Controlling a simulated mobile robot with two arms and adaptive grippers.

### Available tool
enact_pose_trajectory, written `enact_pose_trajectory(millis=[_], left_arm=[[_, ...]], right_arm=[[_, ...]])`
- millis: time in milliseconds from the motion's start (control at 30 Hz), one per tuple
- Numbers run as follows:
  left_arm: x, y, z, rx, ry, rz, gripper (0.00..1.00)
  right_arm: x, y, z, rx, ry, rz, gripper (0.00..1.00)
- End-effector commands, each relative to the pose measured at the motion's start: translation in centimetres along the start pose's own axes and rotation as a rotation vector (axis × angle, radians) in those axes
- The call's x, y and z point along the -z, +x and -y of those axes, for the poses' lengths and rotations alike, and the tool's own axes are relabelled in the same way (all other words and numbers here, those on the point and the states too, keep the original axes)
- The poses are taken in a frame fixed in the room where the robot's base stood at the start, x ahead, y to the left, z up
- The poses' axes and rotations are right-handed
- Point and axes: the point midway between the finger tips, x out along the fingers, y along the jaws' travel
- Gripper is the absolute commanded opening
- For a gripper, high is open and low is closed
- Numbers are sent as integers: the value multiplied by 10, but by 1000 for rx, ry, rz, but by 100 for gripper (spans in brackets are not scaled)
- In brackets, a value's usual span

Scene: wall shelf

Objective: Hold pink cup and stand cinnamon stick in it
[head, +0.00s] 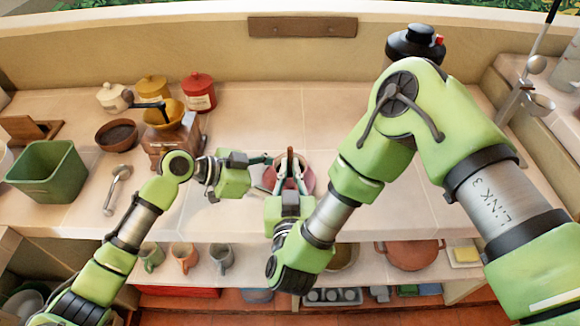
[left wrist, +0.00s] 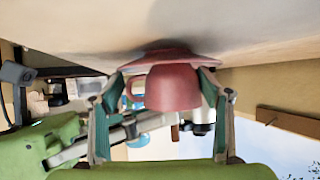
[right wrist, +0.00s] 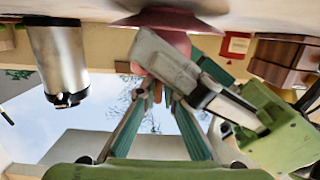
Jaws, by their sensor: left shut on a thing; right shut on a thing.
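The pink cup (left wrist: 172,88) stands on a pink saucer (left wrist: 175,56) on the counter; the left wrist view is upside down. My left gripper (left wrist: 163,88) is shut on the cup, one finger on each side. The cinnamon stick (head: 290,154) is brown and upright over the cup in the head view. My right gripper (right wrist: 158,92), in front of the cup, is shut on the stick. In the right wrist view, a left finger hides part of the cup. I cannot tell how far the stick's lower end is inside the cup.
A coffee grinder (head: 172,140), a brown bowl (head: 117,134), a metal spoon (head: 117,182) and a green bin (head: 48,172) are on the left. Canisters, one red (head: 200,91), stand behind. Several mugs (head: 185,257) are on the lower shelf. Bare counter lies behind the cup.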

Motion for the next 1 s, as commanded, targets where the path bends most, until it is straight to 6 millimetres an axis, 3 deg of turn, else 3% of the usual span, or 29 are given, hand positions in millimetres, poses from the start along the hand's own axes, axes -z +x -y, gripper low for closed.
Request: enact_pose_trajectory(millis=[67, 100, 133, 167, 567, 833, 1000], left_arm=[[1, 0, 0, 1, 1, -2, 58], [1, 0, 0, 1, 1, -2, 58], [1, 0, 0, 1, 1, -2, 58], [1, 0, 0, 1, 1, -2, 58], [1, 0, 0, 1, 1, -2, 58], [1, 0, 0, 1, 1, -2, 58], [1, 0, 0, 1, 1, -2, 58]], right_arm=[[0, 0, 0, 0, 0, 0, 1], [0, 0, 0, 0, 0, 0, 18], [0, 0, 0, 0, 0, 0, 26], [0, 0, 0, 0, 0, 0, 27], [0, -6, 0, 1, -1, 1, 27], [-1, -53, 2, 5, -2, 4, 27], [0, -68, 2, 5, -2, 2, 27]])
